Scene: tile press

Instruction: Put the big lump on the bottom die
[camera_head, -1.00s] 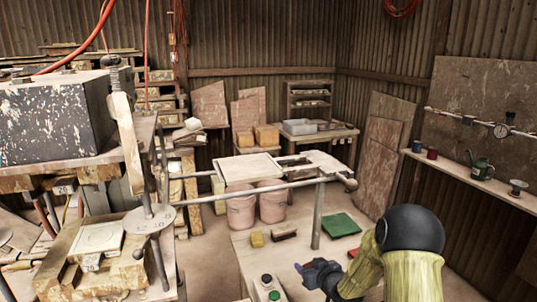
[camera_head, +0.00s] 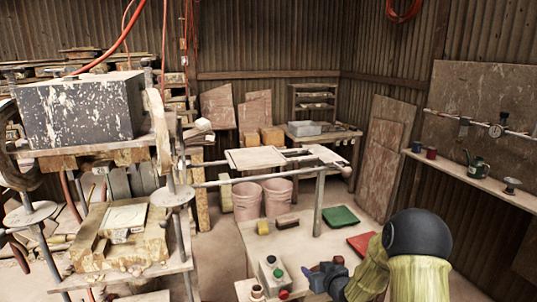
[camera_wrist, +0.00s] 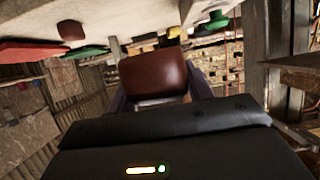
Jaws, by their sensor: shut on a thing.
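The big lump (camera_wrist: 153,76) is a reddish-brown, rounded block. In the wrist view it sits between the two fingers of my gripper (camera_wrist: 158,90), which is shut on it. In the head view my gripper (camera_head: 325,275) is at the lower right, above the front of the pale table; the lump is hard to make out there. The bottom die (camera_head: 124,217) is a pale square plate on the wooden bed of the press at the left, well apart from my gripper. A smaller brown lump (camera_wrist: 71,30) shows at the upper left of the wrist view.
The dark, paint-flecked block (camera_head: 80,110) stands above the die on the press, with posts and a round plate (camera_head: 172,196) beside it. A green board (camera_head: 341,217), a red board (camera_head: 362,243), a yellow sponge (camera_head: 263,228) and a button box (camera_head: 272,274) are on the table.

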